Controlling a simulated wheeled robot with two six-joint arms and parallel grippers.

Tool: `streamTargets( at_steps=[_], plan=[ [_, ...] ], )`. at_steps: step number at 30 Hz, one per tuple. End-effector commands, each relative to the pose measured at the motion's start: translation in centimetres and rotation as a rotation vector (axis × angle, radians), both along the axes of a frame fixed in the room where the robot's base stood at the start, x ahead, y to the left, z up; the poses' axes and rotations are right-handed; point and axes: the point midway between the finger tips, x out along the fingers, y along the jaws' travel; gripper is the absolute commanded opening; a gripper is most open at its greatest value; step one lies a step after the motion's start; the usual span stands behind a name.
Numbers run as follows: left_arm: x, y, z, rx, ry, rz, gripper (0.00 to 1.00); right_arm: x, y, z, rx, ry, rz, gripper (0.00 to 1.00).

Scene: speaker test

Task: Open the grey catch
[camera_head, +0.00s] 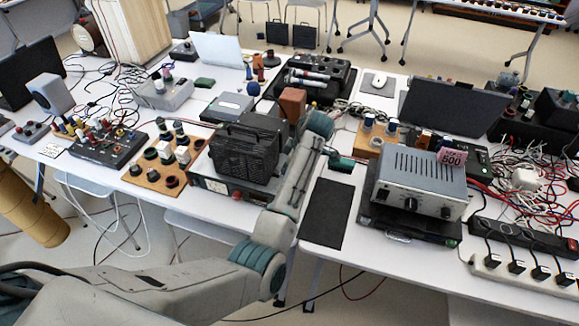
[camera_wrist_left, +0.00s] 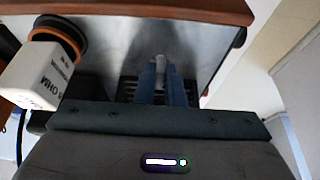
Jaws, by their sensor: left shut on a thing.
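My left gripper (camera_wrist_left: 163,84) shows in the wrist view with its two blue fingers close together. They are shut on a small light grey piece (camera_wrist_left: 160,66), which looks like the grey catch, in front of a grey metal panel (camera_wrist_left: 205,45). The fingers hide much of it, and I cannot tell whether it has moved. In the head view my left arm reaches up over the table's front edge, between the black-cased unit and the silver amplifier. The fingertips and the catch cannot be made out there. My right gripper is not in view.
A white block marked OHM (camera_wrist_left: 38,78) with an orange ring sits left of the fingers. The black-cased unit (camera_head: 240,155) stands left of my forearm, the silver amplifier (camera_head: 420,182) right. A dark mat (camera_head: 327,213) is bare. Tangled cables (camera_head: 520,180) lie at right.

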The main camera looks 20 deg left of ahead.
Motion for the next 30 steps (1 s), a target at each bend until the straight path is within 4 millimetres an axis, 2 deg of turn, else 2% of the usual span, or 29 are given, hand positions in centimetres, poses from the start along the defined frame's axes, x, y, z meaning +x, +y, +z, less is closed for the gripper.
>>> streamTargets(
  at_steps=[8, 21, 30],
  plan=[
    [-0.3, 0.1, 0.5, 0.001, 0.002, -0.143, 0.00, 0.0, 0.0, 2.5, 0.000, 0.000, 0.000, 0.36],
    [-0.6, 0.3, 0.5, 0.002, 0.001, -0.518, 0.00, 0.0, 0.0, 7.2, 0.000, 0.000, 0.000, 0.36],
    [-0.7, 0.4, 0.4, 0.001, -0.001, -0.710, 0.00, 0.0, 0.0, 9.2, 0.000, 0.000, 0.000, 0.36]
  ],
)
